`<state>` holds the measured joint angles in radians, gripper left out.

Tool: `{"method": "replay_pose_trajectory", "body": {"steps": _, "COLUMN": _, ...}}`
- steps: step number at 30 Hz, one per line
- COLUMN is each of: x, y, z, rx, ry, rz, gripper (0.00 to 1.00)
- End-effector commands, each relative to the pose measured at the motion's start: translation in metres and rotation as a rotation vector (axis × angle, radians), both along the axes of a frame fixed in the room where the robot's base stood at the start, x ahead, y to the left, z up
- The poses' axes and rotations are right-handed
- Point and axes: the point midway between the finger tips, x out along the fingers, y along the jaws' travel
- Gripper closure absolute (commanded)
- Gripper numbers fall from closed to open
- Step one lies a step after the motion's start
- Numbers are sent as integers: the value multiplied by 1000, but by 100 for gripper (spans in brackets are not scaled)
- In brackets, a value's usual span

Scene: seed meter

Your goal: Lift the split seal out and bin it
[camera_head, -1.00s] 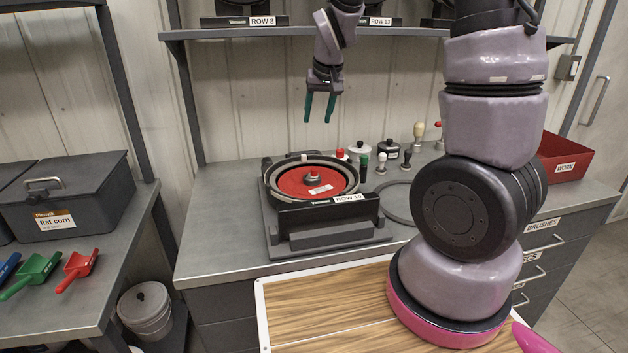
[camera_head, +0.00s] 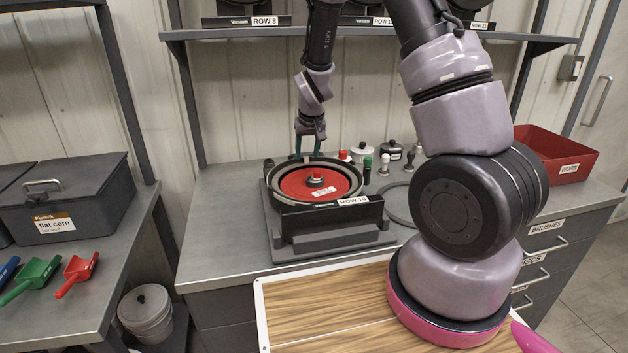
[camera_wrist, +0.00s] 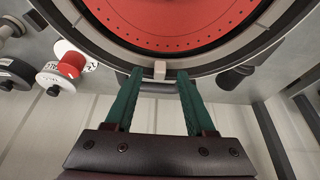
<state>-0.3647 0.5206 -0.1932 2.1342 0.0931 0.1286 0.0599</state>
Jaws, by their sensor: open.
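The seed meter (camera_head: 335,218), labelled ROW 10, stands on the bench with a red disc (camera_head: 301,185) inside a round grey rim. A grey ring, seemingly the seal (camera_wrist: 108,47), runs around the red disc in the wrist view; I cannot make out a split in it. A small pale tab (camera_wrist: 160,69) stands at the ring's edge. My gripper (camera_head: 309,153) points down over the far rim of the meter. Its green fingers (camera_wrist: 159,75) are open, one on each side of the tab, holding nothing. The red bin marked WORN (camera_head: 560,172) stands at the bench's right end.
A flat dark ring (camera_head: 398,216) lies nearby. A shelf (camera_head: 240,33) crosses above. The bench's left part is clear.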

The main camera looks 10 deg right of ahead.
Motion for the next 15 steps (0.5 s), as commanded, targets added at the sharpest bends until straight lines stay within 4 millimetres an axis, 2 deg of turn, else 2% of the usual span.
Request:
{"method": "replay_pose_trajectory", "body": {"steps": 3, "x": 4, "y": 0, "z": -11, "rx": 0, "ry": 1, "rz": -1, "gripper": 45}}
{"method": "replay_pose_trajectory", "body": {"steps": 11, "x": 5, "y": 0, "z": -13, "rx": 0, "ry": -1, "rz": -1, "gripper": 45}}
{"method": "replay_pose_trajectory", "body": {"steps": 14, "x": 5, "y": 0, "z": -13, "rx": 0, "ry": 0, "rz": -1, "gripper": 79}}
{"method": "replay_pose_trajectory", "body": {"steps": 15, "x": 5, "y": 0, "z": -13, "rx": 0, "ry": 0, "rz": -1, "gripper": 95}}
